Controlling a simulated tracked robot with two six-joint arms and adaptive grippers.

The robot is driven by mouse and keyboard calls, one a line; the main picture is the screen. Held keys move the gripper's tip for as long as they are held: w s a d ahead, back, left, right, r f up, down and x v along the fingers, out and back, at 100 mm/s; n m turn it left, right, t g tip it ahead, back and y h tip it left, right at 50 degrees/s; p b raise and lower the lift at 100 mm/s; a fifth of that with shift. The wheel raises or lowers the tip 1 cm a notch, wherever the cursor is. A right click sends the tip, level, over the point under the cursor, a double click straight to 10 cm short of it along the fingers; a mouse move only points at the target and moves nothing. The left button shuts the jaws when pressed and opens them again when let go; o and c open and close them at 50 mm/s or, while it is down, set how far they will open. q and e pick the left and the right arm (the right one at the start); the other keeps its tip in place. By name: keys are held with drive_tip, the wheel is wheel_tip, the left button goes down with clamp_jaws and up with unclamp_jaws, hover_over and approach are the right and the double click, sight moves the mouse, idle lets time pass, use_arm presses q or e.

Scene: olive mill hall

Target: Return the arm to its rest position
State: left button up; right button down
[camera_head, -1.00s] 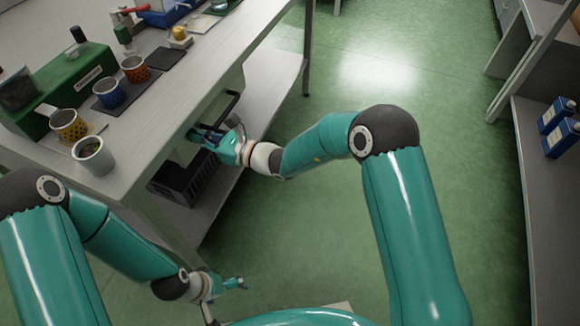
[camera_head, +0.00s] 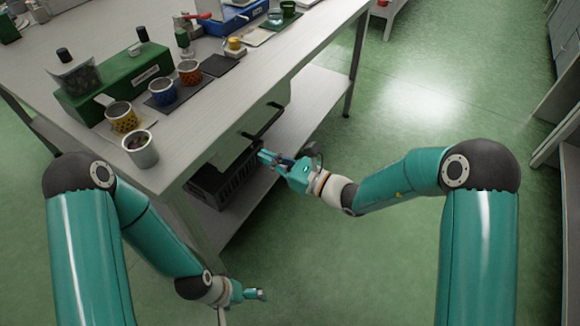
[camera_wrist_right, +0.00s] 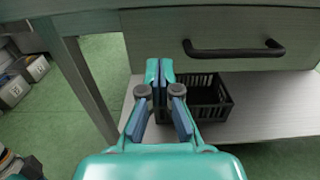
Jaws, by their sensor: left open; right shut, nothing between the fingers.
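My right gripper (camera_head: 268,158) is shut and empty. It is in front of the table's side, near the black drawer handle (camera_head: 263,121), and apart from it. In the right wrist view its closed fingers (camera_wrist_right: 159,75) point toward the black crate (camera_wrist_right: 205,98) on the lower shelf, with the drawer handle (camera_wrist_right: 235,49) above right. My left gripper (camera_head: 257,294) is low at the bottom of the head view, over the green floor, open and empty. Both arms are bent at the elbow.
The table (camera_head: 250,75) holds several cups, including a grey one (camera_head: 141,150) near its front corner, and a green box (camera_head: 115,82). The lower shelf (camera_head: 300,133) carries the black crate (camera_head: 225,178). Open green floor (camera_head: 400,250) lies to the right; cabinets stand at far right.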

drive_tip(key=v, duration=0.5)
drive_tip(key=s+d+f+n+g+h, duration=0.25)
drive_tip(key=s+f+n+g, duration=0.25)
drive_tip(key=s+f, duration=0.4)
drive_tip(key=s+d+f+n+g+h, duration=0.1)
drive_tip(key=s+f+n+g+h, duration=0.25)
drive_tip(key=s+f+g, duration=0.4)
drive_tip(key=s+d+f+n+t+h, duration=0.3)
drive_tip(key=s+d+f+n+h, duration=0.4)
drive_tip(key=d+f+n, duration=0.5)
wheel_tip(320, 180, up, 23)
drive_tip(key=a+n+y+p, duration=0.1)
drive_tip(key=p, duration=2)
drive_tip(key=shift+a+t+y, duration=0.3)
drive_tip(key=shift+t, duration=0.15)
